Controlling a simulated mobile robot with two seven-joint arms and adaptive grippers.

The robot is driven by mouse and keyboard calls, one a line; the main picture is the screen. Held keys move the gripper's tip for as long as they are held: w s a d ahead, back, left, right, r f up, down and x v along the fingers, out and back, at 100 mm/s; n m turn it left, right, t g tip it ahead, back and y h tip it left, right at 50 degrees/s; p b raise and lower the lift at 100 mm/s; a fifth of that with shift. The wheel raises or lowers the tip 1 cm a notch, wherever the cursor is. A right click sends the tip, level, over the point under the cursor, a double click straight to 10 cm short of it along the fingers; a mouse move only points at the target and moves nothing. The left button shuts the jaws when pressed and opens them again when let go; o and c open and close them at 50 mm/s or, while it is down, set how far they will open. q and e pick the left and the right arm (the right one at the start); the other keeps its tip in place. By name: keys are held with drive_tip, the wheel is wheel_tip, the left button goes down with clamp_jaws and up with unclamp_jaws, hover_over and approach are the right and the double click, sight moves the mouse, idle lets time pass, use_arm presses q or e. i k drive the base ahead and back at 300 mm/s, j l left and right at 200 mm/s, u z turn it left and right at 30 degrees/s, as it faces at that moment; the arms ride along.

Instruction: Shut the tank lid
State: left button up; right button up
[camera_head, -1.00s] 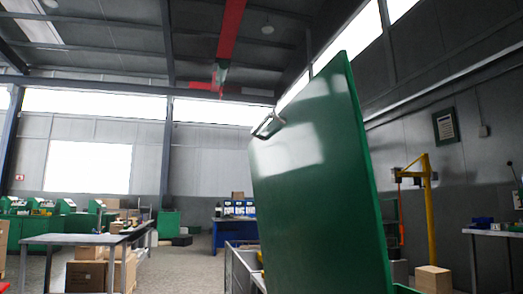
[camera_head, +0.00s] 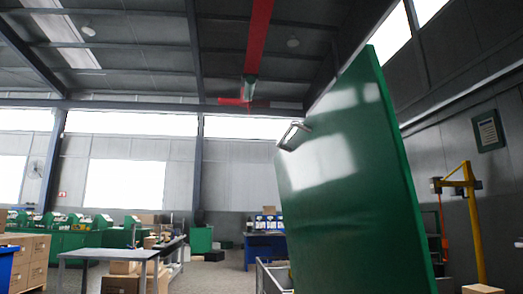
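The tank lid (camera_head: 350,190) is a large green panel standing raised at the right of the head view, tilted a little off upright. A metal handle (camera_head: 293,134) sticks out from its upper left edge. The tank below the lid is cut off by the bottom of the view and I cannot make it out. Neither of my grippers shows, and nothing touches the visible part of the lid.
A grey table (camera_head: 112,254) stands at the lower left, with cardboard boxes (camera_head: 30,262) left of it. A blue workbench (camera_head: 264,248) is at the back. A yellow post (camera_head: 474,225) stands right of the lid. Open floor shows between table and workbench.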

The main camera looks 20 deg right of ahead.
sight(353, 221)
drive_tip(key=i+l+z, duration=0.15)
drive_tip(key=z, duration=0.25)
drive_tip(key=i+z, duration=0.4)
drive_tip(key=k+j, duration=0.1)
drive_tip(key=j+z, duration=0.05)
